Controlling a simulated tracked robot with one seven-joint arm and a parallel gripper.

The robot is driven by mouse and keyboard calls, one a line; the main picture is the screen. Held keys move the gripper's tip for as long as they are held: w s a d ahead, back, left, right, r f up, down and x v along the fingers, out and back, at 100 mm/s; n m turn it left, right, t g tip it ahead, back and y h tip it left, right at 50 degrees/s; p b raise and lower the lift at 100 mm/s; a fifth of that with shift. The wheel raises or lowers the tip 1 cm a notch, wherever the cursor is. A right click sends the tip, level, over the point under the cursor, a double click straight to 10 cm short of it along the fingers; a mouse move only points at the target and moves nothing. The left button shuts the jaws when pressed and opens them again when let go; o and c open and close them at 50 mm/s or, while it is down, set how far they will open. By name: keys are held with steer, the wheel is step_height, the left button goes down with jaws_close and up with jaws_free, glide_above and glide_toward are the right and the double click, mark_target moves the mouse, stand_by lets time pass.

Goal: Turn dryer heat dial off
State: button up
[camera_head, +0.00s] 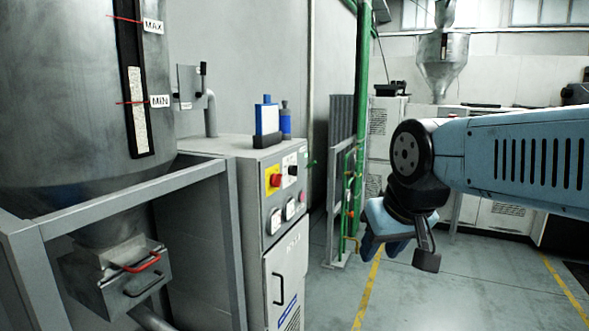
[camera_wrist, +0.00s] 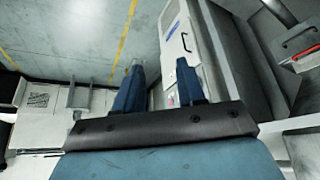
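The dryer control cabinet (camera_head: 256,152) stands left of centre in the head view. Its panel has a red knob on a yellow plate (camera_head: 274,180) and a black knob on a white plate (camera_head: 292,170). I cannot read which one is the heat dial, nor its setting. My gripper (camera_head: 382,248) hangs to the right of the cabinet, apart from it, pointing downward. In the wrist view my gripper (camera_wrist: 159,65) has two blue fingers apart with nothing between them. The cabinet's lower door (camera_wrist: 176,35) shows beyond them; the knobs cannot be made out there.
A blue bottle (camera_head: 267,117) stands on the cabinet top. A metal hopper (camera_head: 75,100) in a grey frame (camera_head: 130,196) fills the left. A green post (camera_head: 363,90) stands behind. Open floor lies right of the cabinet.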

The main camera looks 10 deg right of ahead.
mark_target(294, 171)
steer(key=shift+w, duration=0.2)
steer(key=shift+w+r, duration=0.1)
steer(key=w+a+r+m+g+y, duration=0.15)
steer(key=w+m+y, duration=0.4)
steer(key=w, duration=0.85)
steer(key=w+a+r+m+g+y, duration=0.1)
steer(key=w+a+m+y, duration=0.2)
steer(key=w+m, duration=0.9)
steer(key=w+d+f+m+t+y, duration=0.25)
steer(key=w+d+m, duration=0.2)
steer(key=w, duration=0.55)
steer(key=w+d+f+m+t+y, duration=0.25)
steer(key=w+d, duration=0.35)
steer(key=w, duration=0.4)
steer(key=w+d+f+m+t+y, duration=0.1)
steer(key=w+d+f+m+t, duration=0.3)
steer(key=w, duration=0.6)
steer(key=w+a+r+g, duration=0.1)
steer(key=w+a+r, duration=0.1)
steer(key=w+a, duration=0.5)
steer(key=a, duration=0.3)
steer(key=shift+w+m, duration=0.25)
steer(key=shift+m, duration=0.1)
